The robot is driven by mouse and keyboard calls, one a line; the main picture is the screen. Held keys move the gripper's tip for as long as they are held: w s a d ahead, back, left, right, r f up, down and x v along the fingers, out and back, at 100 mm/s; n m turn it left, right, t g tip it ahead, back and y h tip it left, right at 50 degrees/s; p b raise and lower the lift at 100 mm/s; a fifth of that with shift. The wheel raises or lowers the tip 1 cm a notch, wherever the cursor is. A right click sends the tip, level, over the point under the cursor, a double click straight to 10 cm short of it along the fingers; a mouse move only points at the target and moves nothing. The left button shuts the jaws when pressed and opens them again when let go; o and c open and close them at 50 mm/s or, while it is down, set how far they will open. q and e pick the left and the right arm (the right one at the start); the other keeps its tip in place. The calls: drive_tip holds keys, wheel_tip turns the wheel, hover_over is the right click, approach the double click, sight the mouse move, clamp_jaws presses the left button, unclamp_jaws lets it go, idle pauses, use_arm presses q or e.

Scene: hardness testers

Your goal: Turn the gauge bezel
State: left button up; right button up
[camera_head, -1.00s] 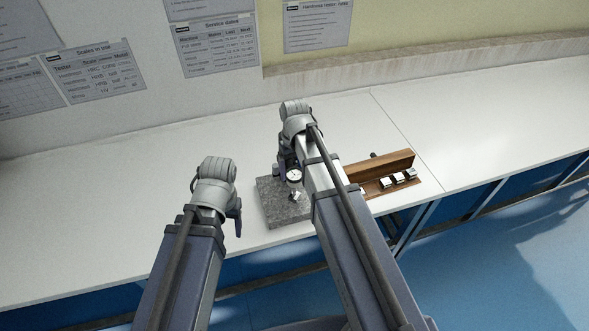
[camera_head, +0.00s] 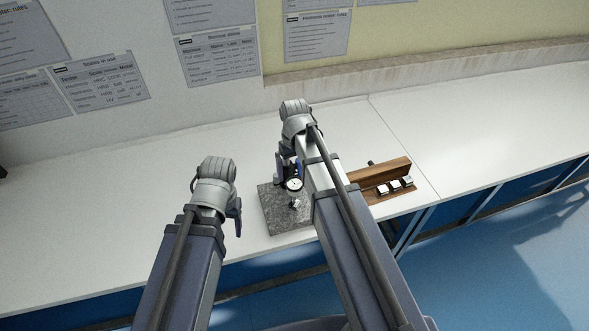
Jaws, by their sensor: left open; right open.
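The gauge (camera_head: 294,184) has a round white dial and sits above a grey granite base (camera_head: 278,216) on the white bench. Its stand is mostly hidden behind my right arm. My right gripper (camera_head: 283,170) is open, just behind and left of the dial; only part of its fingers shows, and I cannot tell whether it touches the bezel. My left gripper (camera_head: 238,218) is open and empty, left of the granite base and apart from it; one finger shows.
A wooden block holder (camera_head: 385,172) with a few small metal blocks (camera_head: 395,186) stands right of the base. The white bench (camera_head: 90,220) is clear on the left and far right. Its front edge runs below the base. A wall with posted sheets is behind.

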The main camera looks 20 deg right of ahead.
sight(294, 183)
drive_tip(key=shift+r+p, duration=1)
drive_tip(key=shift+r, duration=0.55)
use_arm(q)
wheel_tip(294, 183, up, 3)
use_arm(e)
drive_tip(key=shift+f, duration=0.1)
use_arm(q)
wheel_tip(294, 183, down, 6)
drive_tip(key=b, duration=0.6)
use_arm(e)
drive_tip(key=s+a+f+n, duration=0.1)
drive_tip(key=s+a+f, duration=0.1)
drive_tip(key=s+a, duration=0.3)
drive_tip(key=s+a+f+h, duration=0.1)
drive_tip(key=s+a+f, duration=0.2)
drive_tip(key=s, duration=0.7)
drive_tip(key=shift+a+f+n, duration=0.35)
drive_tip(key=shift+a+n, duration=0.05)
drive_tip(key=shift+a, duration=0.75)
